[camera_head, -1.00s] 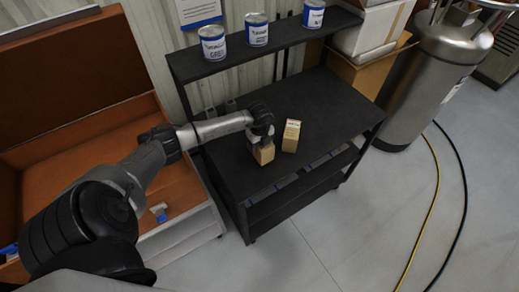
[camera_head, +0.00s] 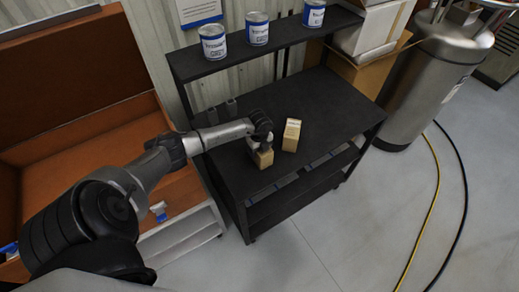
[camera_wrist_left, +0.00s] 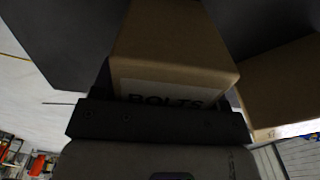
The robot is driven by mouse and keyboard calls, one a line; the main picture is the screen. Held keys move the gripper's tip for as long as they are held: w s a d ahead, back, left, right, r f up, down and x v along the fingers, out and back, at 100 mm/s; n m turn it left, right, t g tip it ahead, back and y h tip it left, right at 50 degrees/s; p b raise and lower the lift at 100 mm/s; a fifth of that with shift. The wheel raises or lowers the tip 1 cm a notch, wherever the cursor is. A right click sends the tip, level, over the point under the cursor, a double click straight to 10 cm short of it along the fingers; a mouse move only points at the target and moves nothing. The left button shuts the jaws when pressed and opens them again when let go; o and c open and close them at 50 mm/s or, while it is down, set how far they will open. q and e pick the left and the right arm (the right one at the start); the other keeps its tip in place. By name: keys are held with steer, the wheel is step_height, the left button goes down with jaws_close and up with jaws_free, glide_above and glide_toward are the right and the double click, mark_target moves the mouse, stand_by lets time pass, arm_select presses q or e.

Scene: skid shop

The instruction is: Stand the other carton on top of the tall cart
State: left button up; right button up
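The tall cart (camera_head: 330,92) is black, with a wide top, a raised back shelf and lower shelves. One tan carton (camera_head: 291,136) stands upright on its top near the front edge. Another tan carton (camera_head: 265,159) is left of it at the front edge, directly under my left gripper (camera_head: 262,146). In the left wrist view this carton (camera_wrist_left: 172,50) is close up, its BOLTS label partly hidden by a dark gripper part. The other carton (camera_wrist_left: 285,85) is beside it at right. Whether the fingers press on the carton is hidden. My right gripper is out of view.
Several blue-and-white cans, such as one can (camera_head: 213,41), stand on the back shelf. An open orange-lined chest (camera_head: 75,145) is at left, a metal tank (camera_head: 430,75) and boxes at right. Hoses lie on the floor. The cart top behind the cartons is mostly clear.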

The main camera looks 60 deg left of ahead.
arm_select(q)
steer(key=o, duration=0.4)
steer(key=shift+r, duration=0.1)
